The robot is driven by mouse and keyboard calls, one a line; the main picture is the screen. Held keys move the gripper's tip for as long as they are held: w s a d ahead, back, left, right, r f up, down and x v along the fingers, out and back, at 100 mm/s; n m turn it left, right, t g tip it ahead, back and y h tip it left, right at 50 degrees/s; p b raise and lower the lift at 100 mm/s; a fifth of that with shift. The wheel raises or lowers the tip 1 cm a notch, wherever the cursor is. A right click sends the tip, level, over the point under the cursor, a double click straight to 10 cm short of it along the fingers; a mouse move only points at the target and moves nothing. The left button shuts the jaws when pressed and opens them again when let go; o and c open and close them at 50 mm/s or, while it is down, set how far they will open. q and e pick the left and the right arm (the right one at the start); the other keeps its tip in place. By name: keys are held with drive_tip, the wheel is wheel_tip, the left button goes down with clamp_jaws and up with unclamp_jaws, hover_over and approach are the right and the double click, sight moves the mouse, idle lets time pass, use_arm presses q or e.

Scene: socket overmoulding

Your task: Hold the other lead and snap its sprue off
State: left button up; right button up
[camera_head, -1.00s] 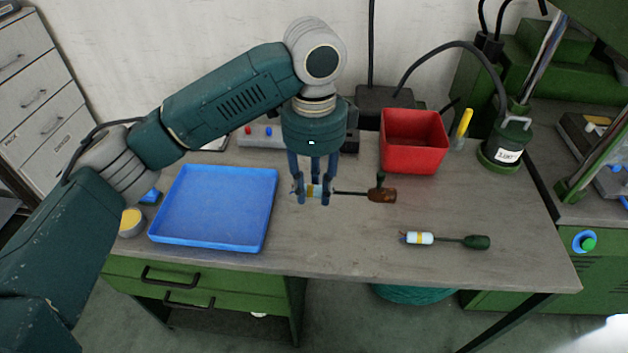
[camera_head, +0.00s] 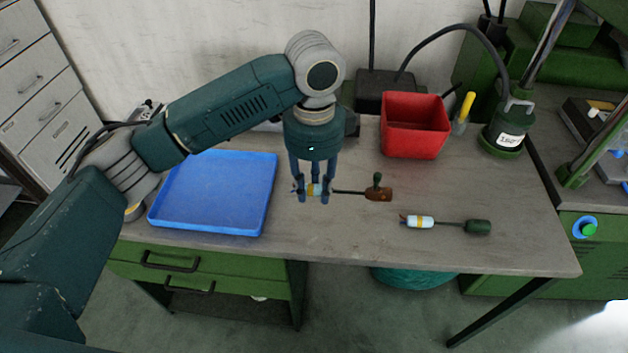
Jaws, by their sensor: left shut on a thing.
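My left gripper (camera_head: 313,196) points down over the bench and is shut on one lead at its white sleeve with a yellow band. The lead's thin dark cable runs right to a brown moulded socket (camera_head: 379,194), with a small dark green sprue (camera_head: 377,179) standing up from it. I cannot tell whether this lead touches the bench. A second lead (camera_head: 420,222) lies on the bench to the lower right, with a white sleeve, a yellow band and a dark green socket (camera_head: 478,228). No sprue stands out on it. My right gripper is out of view.
An empty blue tray (camera_head: 215,195) lies left of the gripper. A red bin (camera_head: 414,126) stands at the back, beside a yellow-handled tool (camera_head: 464,110) and a green labelled canister (camera_head: 503,138). The bench (camera_head: 340,235) is clear in front of the gripper.

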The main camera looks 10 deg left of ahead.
sight(314, 223)
use_arm(q)
drive_tip(key=shift+f+b, duration=0.75)
drive_tip(key=shift+f, duration=3.95)
drive_tip(key=shift+f+p, duration=0.15)
drive_tip(key=shift+p, duration=0.45)
